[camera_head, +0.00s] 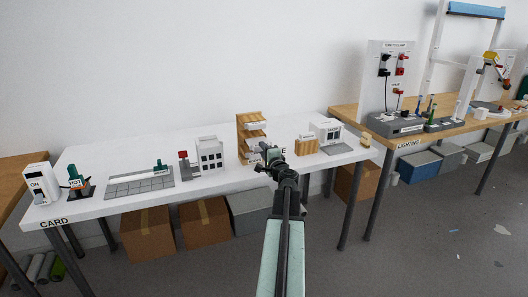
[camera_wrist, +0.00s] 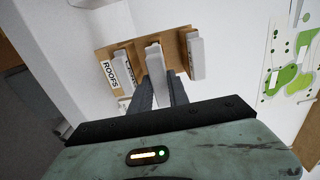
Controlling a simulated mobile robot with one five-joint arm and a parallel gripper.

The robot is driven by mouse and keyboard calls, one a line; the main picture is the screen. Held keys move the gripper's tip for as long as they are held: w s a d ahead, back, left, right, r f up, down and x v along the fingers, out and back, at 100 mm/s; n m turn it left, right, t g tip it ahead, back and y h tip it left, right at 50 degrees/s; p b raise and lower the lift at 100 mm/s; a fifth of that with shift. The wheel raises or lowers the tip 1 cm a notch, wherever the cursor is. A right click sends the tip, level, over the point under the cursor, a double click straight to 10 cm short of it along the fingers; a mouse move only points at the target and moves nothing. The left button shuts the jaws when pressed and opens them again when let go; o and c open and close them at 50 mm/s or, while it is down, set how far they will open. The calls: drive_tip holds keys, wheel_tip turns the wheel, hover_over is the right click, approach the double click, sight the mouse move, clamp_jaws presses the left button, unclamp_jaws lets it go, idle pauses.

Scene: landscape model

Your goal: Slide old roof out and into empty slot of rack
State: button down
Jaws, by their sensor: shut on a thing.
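A wooden rack (camera_head: 243,134) with several shelves stands upright on the white table. In the wrist view its wooden part (camera_wrist: 178,45) carries a label reading "ROOFS" and pale pieces on its left and right. My gripper (camera_wrist: 158,84) is in front of the rack, its dark fingers shut on a pale grey-white piece between the other two, which I take to be the roof (camera_wrist: 154,60). The held piece still overlaps the rack in this view; I cannot tell how deep it sits. In the head view my gripper (camera_head: 271,160) hides part of the rack's lower right.
A small shop model (camera_head: 328,130) and a wooden block (camera_head: 306,146) stand right of the rack. A grey building model (camera_head: 209,152) stands left. Cardboard boxes (camera_head: 205,222) lie under the table (camera_head: 90,203). A wooden-topped bench (camera_head: 345,112) adjoins at right.

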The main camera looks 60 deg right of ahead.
drive_tip(key=shift+x, duration=3.05)
drive_tip(key=c, duration=1.2)
unclamp_jaws()
drive_tip(key=shift+o, duration=0.2)
drive_tip(key=v, duration=0.7)
drive_tip(key=shift+s+a, duration=0.25)
drive_tip(key=shift+s, duration=0.05)
